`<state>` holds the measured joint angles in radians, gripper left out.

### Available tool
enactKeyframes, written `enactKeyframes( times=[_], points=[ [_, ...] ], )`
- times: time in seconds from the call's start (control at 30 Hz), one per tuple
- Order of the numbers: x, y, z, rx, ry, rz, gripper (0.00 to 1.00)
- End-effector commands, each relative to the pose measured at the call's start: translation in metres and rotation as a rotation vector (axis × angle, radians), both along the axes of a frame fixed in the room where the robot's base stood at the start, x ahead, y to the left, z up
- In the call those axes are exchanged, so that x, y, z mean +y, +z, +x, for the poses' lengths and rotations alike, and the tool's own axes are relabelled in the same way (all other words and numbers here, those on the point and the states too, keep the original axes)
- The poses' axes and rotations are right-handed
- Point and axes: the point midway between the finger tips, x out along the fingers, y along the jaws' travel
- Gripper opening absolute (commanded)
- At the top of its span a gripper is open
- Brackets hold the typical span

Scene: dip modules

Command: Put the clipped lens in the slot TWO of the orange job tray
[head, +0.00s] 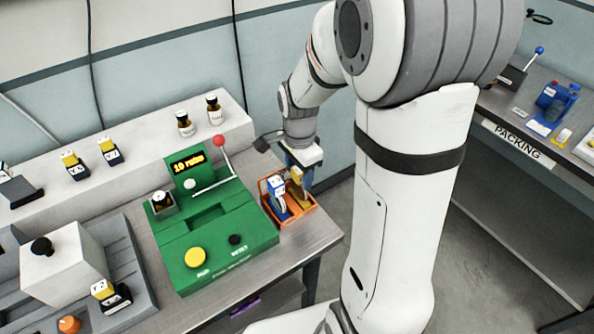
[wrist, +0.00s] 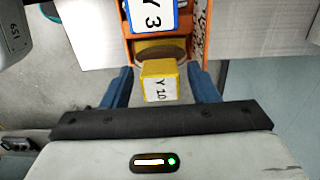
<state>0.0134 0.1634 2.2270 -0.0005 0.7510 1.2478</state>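The orange job tray (head: 309,211) sits at the right end of the near bench in the head view, and its side wall shows in the wrist view (wrist: 199,38). What appears to be the clipped lens, a yellow block labelled "Y 10" (wrist: 161,88) with a brownish round part behind it, stands in the tray's right part (head: 299,194). The slot numbers cannot be read.
A green station (head: 215,230) with a red-knobbed lever (head: 218,142) stands left of the tray. Yellow-and-black modules (head: 76,165) and two small bottles (head: 185,124) stand on the white ledge behind. A packing bench (head: 517,139) is at the far right.

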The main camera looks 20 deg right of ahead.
Motion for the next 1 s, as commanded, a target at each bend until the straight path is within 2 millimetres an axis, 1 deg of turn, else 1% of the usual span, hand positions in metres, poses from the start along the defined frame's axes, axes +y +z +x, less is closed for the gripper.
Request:
enactKeyframes(
  times=[0.17,0.3,0.37,0.7,0.83,1.0],
  points=[
    [0.000,0.001,0.000,0.000,0.001,0.000,0.54],
    [0.000,0.009,0.001,-0.002,0.001,0.000,0.54],
    [0.000,0.019,0.001,-0.005,0.001,0.000,0.54],
    [0.001,0.091,0.001,-0.005,0.002,0.000,0.54],
    [0.001,0.110,0.001,-0.003,0.002,0.000,0.54],
    [0.001,0.123,-0.003,-0.006,0.022,0.000,0.54]
  ],
)
